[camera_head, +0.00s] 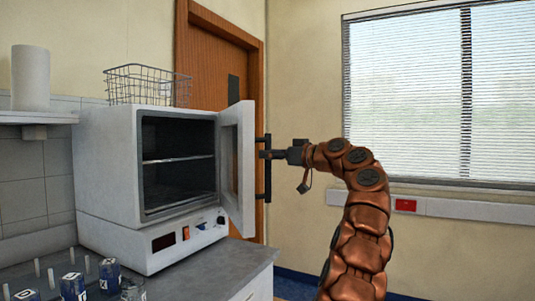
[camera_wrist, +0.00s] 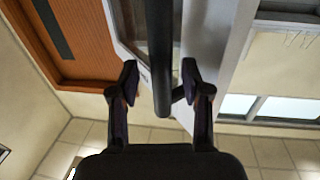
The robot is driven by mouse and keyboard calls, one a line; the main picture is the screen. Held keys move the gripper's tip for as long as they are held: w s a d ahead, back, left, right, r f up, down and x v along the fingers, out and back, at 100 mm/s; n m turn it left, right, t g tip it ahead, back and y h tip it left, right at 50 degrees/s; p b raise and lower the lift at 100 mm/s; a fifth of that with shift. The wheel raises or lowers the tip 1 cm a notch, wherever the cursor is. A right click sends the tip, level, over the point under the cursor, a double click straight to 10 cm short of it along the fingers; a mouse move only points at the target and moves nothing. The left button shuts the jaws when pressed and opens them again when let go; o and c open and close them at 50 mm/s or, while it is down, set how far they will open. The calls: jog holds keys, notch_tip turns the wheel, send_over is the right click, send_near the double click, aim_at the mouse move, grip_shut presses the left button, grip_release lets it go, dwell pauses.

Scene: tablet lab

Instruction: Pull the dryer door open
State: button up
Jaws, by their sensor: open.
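The white dryer (camera_head: 110,165) stands on the grey counter at the left. Its door (camera_head: 247,180) is swung wide open, hinged at the right side, and the dark chamber with a shelf shows. A black vertical bar handle (camera_head: 267,185) stands off the door's outer face. My gripper (camera_head: 270,154) is at the handle's middle. In the wrist view the handle (camera_wrist: 160,50) runs between the two open fingers of my gripper (camera_wrist: 160,82). The right finger is close to the bar; I cannot tell whether it touches.
A wire basket (camera_head: 140,86) sits on top of the dryer. Several blue-labelled bottles (camera_head: 108,274) stand on the counter (camera_head: 195,275) at front left. A white roll (camera_head: 30,78) stands on a wall shelf. A wooden door (camera_head: 215,60) is behind; floor room lies to the right.

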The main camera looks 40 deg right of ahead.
jog(key=shift+w+a, duration=0.15)
jog(key=shift+w, duration=0.55)
jog(key=shift+c, duration=0.2)
grip_shut()
